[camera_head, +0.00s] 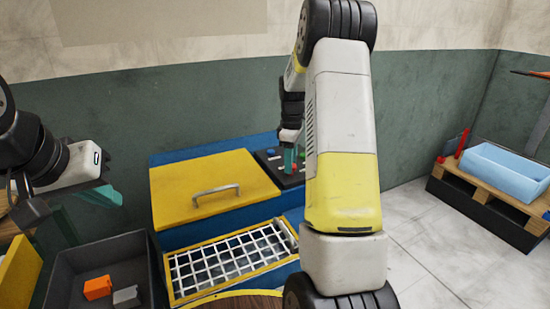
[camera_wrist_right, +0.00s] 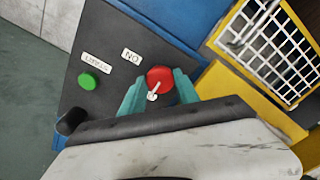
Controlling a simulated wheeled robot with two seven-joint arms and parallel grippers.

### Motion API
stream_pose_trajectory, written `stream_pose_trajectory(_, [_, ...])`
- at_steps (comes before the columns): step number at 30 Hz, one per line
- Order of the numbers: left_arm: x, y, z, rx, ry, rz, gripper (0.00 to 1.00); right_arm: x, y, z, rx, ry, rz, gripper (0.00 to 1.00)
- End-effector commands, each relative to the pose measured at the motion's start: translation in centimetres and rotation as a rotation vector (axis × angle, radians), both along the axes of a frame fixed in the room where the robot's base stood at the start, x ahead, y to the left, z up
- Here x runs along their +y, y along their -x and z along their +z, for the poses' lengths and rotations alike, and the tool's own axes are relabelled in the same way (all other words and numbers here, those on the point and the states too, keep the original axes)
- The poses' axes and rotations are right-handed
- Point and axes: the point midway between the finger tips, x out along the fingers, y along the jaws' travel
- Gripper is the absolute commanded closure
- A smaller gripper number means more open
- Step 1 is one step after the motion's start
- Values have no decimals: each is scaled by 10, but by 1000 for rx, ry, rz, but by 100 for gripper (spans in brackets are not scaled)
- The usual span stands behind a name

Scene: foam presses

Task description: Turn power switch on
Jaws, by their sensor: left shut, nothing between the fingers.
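A dark control panel (camera_head: 268,160) sits at the back right of the blue-and-yellow machine. In the right wrist view, a round red switch knob (camera_wrist_right: 160,80) with a white mark is on this panel (camera_wrist_right: 105,38). My right gripper (camera_wrist_right: 160,88) has its teal fingers on either side of the red knob, very close to it; whether both press on it is unclear. It also shows small in the head view (camera_head: 294,166), partly behind my right arm. My left gripper (camera_head: 88,212) is at the far left, shut and empty, above a dark bin.
A green button (camera_wrist_right: 88,81), a black knob (camera_wrist_right: 71,121) and white labels are near the red knob. The machine has a yellow lid (camera_head: 210,185) and white grid (camera_head: 225,262). The dark bin (camera_head: 110,250) holds orange and grey pieces. A blue tray (camera_head: 510,168) stands right.

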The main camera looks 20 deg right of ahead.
Motion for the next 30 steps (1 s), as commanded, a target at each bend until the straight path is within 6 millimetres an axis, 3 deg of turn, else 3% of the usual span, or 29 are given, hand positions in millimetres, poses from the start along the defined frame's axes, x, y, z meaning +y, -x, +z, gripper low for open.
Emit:
stream_pose_trajectory(1, [0, 0, 0, 0, 0, 0, 100, 0, 0, 0, -1, 1, 0, 86])
stream_pose_trajectory(3, [0, 0, 0, 0, 0, 0, 100, 0, 0, 0, -1, 1, 0, 100])
stream_pose_trajectory(17, [0, 0, 0, 0, 0, 0, 100, 0, 0, 0, -1, 0, -106, 100])
stream_pose_trajectory(30, [0, 0, 0, 0, 0, 0, 100, 0, -1, 1, -1, 0, -489, 100])
